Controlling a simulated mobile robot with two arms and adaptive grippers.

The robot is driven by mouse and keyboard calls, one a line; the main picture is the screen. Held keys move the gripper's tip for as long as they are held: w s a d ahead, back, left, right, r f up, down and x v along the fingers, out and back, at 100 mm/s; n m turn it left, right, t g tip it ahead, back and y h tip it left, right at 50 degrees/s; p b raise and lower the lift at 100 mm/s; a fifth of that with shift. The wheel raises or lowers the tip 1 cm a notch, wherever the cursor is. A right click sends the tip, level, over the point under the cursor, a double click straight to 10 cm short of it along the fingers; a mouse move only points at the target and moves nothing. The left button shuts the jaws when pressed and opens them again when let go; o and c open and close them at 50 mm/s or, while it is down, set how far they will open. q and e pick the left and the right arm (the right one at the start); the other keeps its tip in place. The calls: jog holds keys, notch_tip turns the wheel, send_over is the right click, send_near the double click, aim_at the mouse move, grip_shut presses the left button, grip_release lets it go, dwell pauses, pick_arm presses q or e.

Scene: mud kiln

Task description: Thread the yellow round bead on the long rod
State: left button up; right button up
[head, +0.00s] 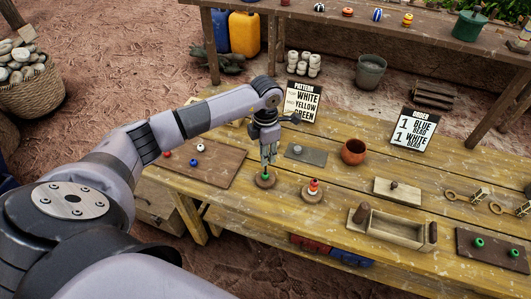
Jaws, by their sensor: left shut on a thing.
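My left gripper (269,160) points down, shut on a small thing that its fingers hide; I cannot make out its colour. It is right above a round wooden base (264,183). A green bead (266,176) sits low on that base, just under the fingertips. The rod there is mostly hidden by the gripper. I see no yellow round bead clearly. A second round base (312,196) to the right carries a stack of red, white and orange pieces (314,186). My right gripper is not in view.
A brown board (215,170) with white, blue and red beads lies left of the gripper. A grey plate (306,154), an orange-brown bowl (353,151), a wooden block (398,192) and an open wooden box (390,230) stand to the right. Signs (302,101) stand at the back.

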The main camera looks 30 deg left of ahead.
pick_arm(q)
jog(key=shift+f+b, duration=1)
jog(key=shift+f, duration=0.2)
dwell(0.4)
dwell(0.6)
jog(key=o, duration=0.9)
jog(key=shift+r, duration=0.1)
jog(key=shift+r+p, duration=2.5)
jog(key=shift+r, duration=1.45)
jog(key=shift+d+f, duration=0.1)
